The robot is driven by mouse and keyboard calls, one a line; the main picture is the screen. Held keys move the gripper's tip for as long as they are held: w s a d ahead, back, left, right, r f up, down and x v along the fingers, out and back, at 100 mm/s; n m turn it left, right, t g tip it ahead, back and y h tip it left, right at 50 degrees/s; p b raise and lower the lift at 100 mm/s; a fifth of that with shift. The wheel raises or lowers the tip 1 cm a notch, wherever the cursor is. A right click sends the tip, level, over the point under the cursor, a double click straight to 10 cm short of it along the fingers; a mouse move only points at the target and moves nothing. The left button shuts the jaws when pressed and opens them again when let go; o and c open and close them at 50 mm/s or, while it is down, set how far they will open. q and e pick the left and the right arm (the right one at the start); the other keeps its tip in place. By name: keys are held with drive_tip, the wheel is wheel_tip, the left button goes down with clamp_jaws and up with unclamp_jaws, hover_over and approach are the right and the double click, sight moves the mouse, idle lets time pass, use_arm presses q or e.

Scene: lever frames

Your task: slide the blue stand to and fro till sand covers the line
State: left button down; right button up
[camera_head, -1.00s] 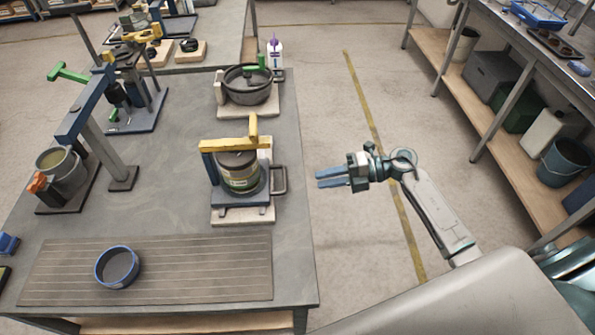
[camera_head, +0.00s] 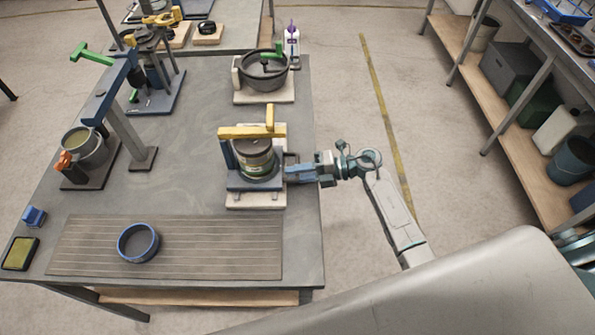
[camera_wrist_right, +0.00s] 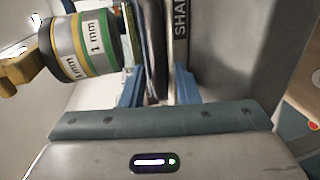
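The blue stand (camera_head: 238,183) sits on a pale base plate (camera_head: 256,201) near the table's right edge. It carries a round sieve stack (camera_head: 254,153) under a yellow bar (camera_head: 246,132). In the right wrist view the stack (camera_wrist_right: 85,40) shows "1 mm" labels and yellow and green bands. My right gripper (camera_head: 297,173) is at the stand's right side, at its dark handle. In the right wrist view the handle (camera_wrist_right: 153,50) lies between my two blue fingers (camera_wrist_right: 158,88), which stand apart with gaps showing. I cannot make out sand or the line. My left gripper is out of view.
A blue-rimmed bowl (camera_head: 138,242) rests on a slatted mat (camera_head: 215,255) in front. A dark pot (camera_head: 264,72) stands behind the stand. A blue press with a bucket (camera_head: 87,148) is at the left. Open floor lies right of the table.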

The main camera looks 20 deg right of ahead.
drive_tip(key=shift+c, duration=0.2)
clamp_jaws()
drive_tip(key=shift+w+d+f, duration=0.1)
drive_tip(key=shift+w, duration=0.1)
drive_tip(key=w+b, duration=0.2)
drive_tip(key=w+d+b, duration=0.1)
drive_tip(key=w, duration=0.1)
drive_tip(key=w+d+b, duration=0.1)
drive_tip(key=w+b, duration=0.1)
drive_tip(key=w, duration=0.1)
drive_tip(key=shift+f+b, duration=0.2)
drive_tip(key=shift+b, duration=0.15)
drive_tip(key=shift+w+d+r, duration=0.1)
drive_tip(key=shift+w, duration=0.2)
drive_tip(key=shift+r, duration=0.3)
drive_tip(key=shift+c, duration=0.4)
unclamp_jaws()
drive_tip(key=shift+o, duration=0.6)
drive_tip(key=shift+w+f, duration=0.15)
